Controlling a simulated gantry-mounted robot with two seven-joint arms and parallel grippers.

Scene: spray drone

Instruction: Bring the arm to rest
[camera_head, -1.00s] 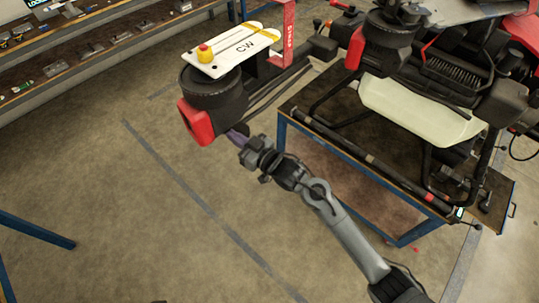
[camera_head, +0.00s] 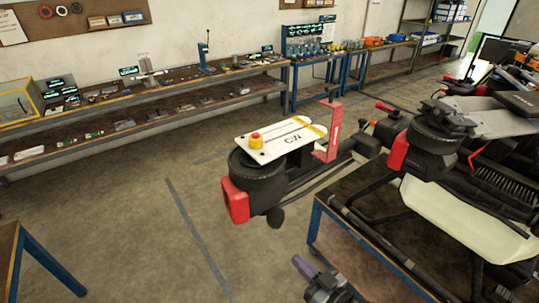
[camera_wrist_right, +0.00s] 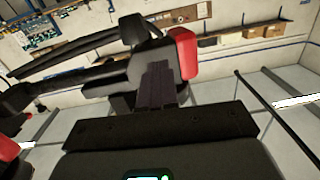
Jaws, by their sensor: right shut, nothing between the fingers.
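My right gripper (camera_head: 303,266) is at the bottom of the head view, with its purple fingertips together and nothing between them. Most of its arm is cut off by the lower edge. In the right wrist view, the shut fingers (camera_wrist_right: 158,86) point toward the drone's black boom and red motor end. The spray drone (camera_head: 455,215) sits on a blue-framed table at right. One boom reaches out to a black motor (camera_head: 262,178) with a red end and a white plate marked CW (camera_head: 288,142). The gripper is below this motor in the picture, apart from it. My left gripper is not in view.
The blue-framed table (camera_head: 318,225) stands right of my gripper. A long shelf bench (camera_head: 150,98) with small parts lines the wall. A blue-legged table corner (camera_head: 45,260) is at lower left. The floor (camera_head: 130,230) between is clear.

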